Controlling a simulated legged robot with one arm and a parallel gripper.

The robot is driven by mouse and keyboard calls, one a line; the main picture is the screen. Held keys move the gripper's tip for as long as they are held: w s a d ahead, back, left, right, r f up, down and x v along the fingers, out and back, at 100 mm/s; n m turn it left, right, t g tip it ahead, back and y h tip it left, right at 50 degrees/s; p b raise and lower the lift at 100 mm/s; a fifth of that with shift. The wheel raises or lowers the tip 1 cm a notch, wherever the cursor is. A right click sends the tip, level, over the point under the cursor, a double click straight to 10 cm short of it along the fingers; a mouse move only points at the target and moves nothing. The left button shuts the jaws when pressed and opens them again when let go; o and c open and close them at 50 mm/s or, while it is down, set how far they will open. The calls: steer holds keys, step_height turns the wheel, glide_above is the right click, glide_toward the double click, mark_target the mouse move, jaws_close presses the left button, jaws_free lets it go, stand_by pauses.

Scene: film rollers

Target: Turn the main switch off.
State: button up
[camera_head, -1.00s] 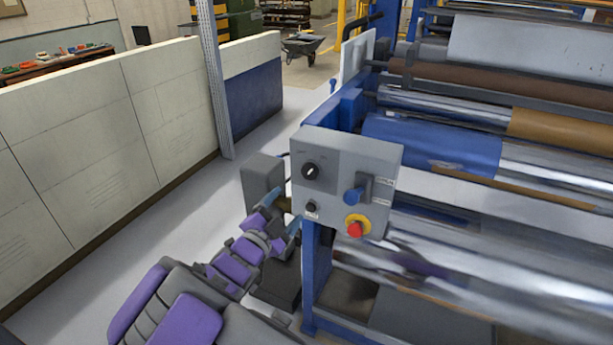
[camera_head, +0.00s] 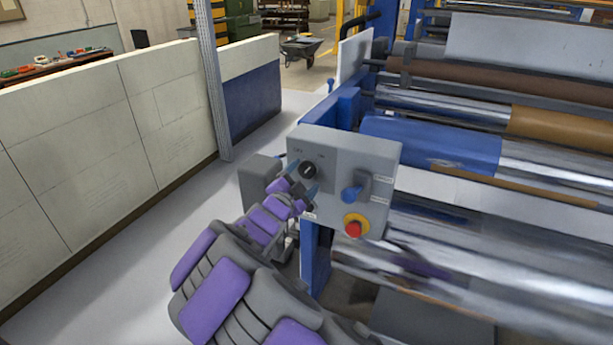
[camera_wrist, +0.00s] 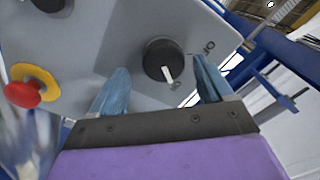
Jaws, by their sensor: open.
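A grey control panel (camera_head: 335,160) carries a round black rotary knob (camera_head: 308,170) with a white pointer. In the wrist view the knob (camera_wrist: 160,55) shows large, with its pointer aimed at the panel's edge near a small printed mark. I take this knob for the main switch; the labels are too small to read surely. My gripper (camera_head: 304,179) is at the panel's left side, in front of the knob. In the wrist view my gripper (camera_wrist: 160,66) is open, with one blue finger on each side of the knob. I cannot tell whether they touch it.
Shiny rollers (camera_head: 540,165) fill the right; a white low wall (camera_head: 90,140) runs left.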

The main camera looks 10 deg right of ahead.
steer(key=shift+w+a, duration=0.1)
steer(key=shift+w, duration=0.8)
steer(key=shift+d, duration=0.65)
steer(key=shift+c, duration=1.3)
steer(key=shift+a, duration=0.4)
steer(key=c, duration=0.5)
steer(key=shift+d, duration=0.1)
steer(key=shift+c, duration=1.4)
